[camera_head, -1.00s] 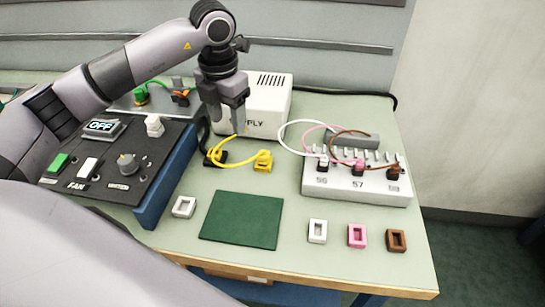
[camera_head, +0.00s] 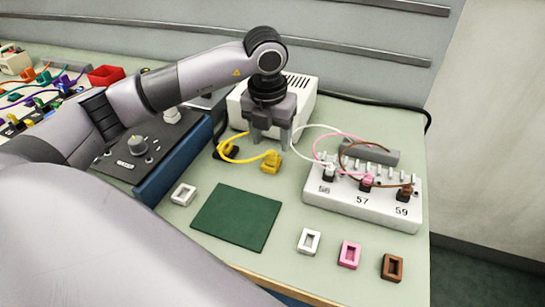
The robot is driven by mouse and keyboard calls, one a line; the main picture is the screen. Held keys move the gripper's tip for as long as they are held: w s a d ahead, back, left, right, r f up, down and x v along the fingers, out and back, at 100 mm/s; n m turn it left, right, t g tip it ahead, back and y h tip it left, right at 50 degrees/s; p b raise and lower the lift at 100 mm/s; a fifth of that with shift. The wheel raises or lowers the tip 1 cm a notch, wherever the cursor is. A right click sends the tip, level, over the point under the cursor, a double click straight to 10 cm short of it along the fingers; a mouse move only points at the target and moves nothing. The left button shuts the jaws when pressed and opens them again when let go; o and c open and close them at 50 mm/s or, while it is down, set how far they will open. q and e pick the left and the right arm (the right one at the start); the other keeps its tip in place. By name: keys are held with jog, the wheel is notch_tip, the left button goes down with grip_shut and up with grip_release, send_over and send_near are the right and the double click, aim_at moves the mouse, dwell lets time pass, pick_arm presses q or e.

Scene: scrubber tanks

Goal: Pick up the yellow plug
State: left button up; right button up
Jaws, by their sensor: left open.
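The yellow plug (camera_head: 271,162) stands on the green table, right of centre. A yellow cable (camera_head: 233,143) loops left from it to a dark socket piece (camera_head: 226,154). My left gripper (camera_head: 270,141) points down with its two fingers spread and nothing between them. In the picture its fingertips are just above the plug, one to each side; whether they touch it I cannot tell. My right gripper is not in view.
The white supply box (camera_head: 303,98) stands behind the gripper. A white terminal block (camera_head: 345,200) with white, pink and brown plugs is at the right. The dark control panel (camera_head: 130,160) is at the left. A flat dark green mat (camera_head: 236,217) lies in front.

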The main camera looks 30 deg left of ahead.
pick_arm(q)
jog(key=f, duration=0.4)
jog(key=shift+w+a+f+p, duration=0.2)
jog(key=shift+w+f+p, duration=0.15)
jog(key=shift+f, duration=0.05)
grip_shut()
jog(key=shift+r, duration=0.1)
notch_tip(320, 180, up, 18)
jog(key=r, duration=0.1)
jog(key=b, duration=0.4)
send_over(271, 153)
jog(key=shift+s+d+f, duration=0.1)
jog(key=shift+f, duration=2.3)
